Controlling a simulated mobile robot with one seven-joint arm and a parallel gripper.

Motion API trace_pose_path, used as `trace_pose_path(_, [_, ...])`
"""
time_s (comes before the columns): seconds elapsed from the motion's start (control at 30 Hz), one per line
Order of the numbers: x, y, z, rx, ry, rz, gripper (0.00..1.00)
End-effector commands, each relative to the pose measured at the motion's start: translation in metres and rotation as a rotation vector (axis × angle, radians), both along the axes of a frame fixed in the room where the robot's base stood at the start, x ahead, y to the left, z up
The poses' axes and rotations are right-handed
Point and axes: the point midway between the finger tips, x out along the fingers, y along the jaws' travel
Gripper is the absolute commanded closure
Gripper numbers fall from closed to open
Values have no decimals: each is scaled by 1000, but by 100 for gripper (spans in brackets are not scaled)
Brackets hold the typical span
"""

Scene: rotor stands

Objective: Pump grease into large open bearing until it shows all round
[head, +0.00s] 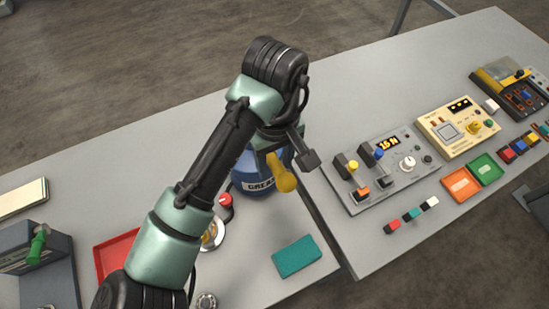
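A blue tub labelled GREASE (256,184) stands on the left table, partly behind my arm. My gripper (289,157) is over the tub's right side. A yellow rounded handle (285,178) shows right at the gripper, in front of the tub; whether the fingers hold it is unclear. A round metal piece with a yellowish centre (211,236), possibly the large open bearing, lies left of the tub, partly hidden by my arm. A smaller ring-shaped bearing (206,301) is at the bottom edge. Grease around either bearing cannot be made out.
A red knob (225,202) stands beside the tub. A teal pad (296,256) lies at the front right of this table. A red tray (115,252) is left of my arm. A gap separates the right table, which carries a control panel (378,170) and several instruments.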

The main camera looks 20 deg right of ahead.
Motion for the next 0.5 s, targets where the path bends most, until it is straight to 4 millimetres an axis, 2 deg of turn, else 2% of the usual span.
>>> trace_pose_path(0.03, [0,0,0,0,-1,0,40])
trace_pose_path(0.07, [0,0,0,0,-1,0,35])
trace_pose_path(0.37, [1,0,1,0,-2,1,35])
trace_pose_path(0.5, [1,0,10,0,-2,1,35])
